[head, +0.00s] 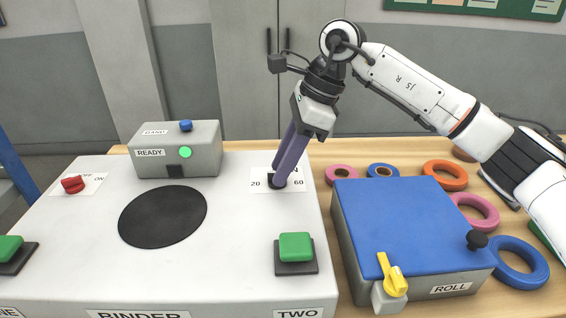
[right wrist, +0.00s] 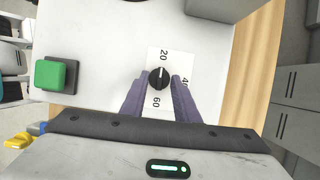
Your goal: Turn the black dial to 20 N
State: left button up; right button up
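The black dial (head: 276,183) sits on a white scale card on the light grey console, with 20 at its left and 60 at its right in the head view. The black dial also shows in the right wrist view (right wrist: 159,77), where its white pointer line is directed at the 20. My right gripper (head: 281,174) reaches down from above, its purple fingers on opposite sides of the dial. In the right wrist view both fingertips lie close against the dial, with no clear gap. The fingers partly hide the dial and the 40 mark. My left gripper is in neither view.
A grey READY box (head: 188,160), a red switch (head: 73,184), a black disc (head: 162,217) and a green button (head: 295,247) are on the console. To its right stands a blue-topped ROLL box (head: 405,225) with a yellow lever (head: 392,276). Several coloured rings lie around it.

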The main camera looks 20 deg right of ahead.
jog(key=v, duration=1)
jog(key=shift+s, duration=0.1)
dwell(0.4)
